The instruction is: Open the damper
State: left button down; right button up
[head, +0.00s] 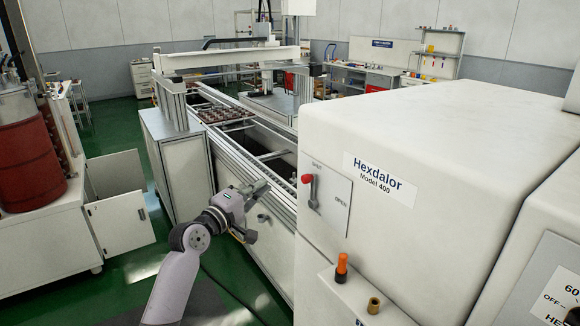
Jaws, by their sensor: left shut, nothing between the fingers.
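The damper lever (312,190) has a red knob and a grey bar. It is on a light plate (335,196) on the side of the white Hexdalor Model 400 machine (420,150). The plate reads SHUT at the top and OPEN at the right. The lever stands nearly upright, its red knob up near the SHUT mark. My left gripper (262,187) is shut and empty, to the left of the lever and apart from it, in front of the conveyor's side. My right gripper is not in view.
The conveyor (252,150) with its rails runs back behind my left gripper. An orange-topped knob (342,267) and a brass fitting (374,305) stand on a ledge below the plate. A red drum (28,160) and an open cabinet door (120,217) are at the left. Green floor lies between.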

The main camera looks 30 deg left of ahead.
pick_arm(q)
jog(key=shift+r, duration=0.5)
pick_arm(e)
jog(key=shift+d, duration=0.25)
pick_arm(q)
jog(key=w+d+p, duration=0.3)
jog(key=w+p, duration=0.2)
jog(key=w, duration=0.3)
jog(key=shift+w+d, duration=0.3)
jog(key=shift+d, duration=0.05)
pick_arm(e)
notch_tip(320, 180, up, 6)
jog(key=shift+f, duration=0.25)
pick_arm(q)
jog(key=shift+w+f, duration=0.1)
jog(key=shift+f, duration=0.05)
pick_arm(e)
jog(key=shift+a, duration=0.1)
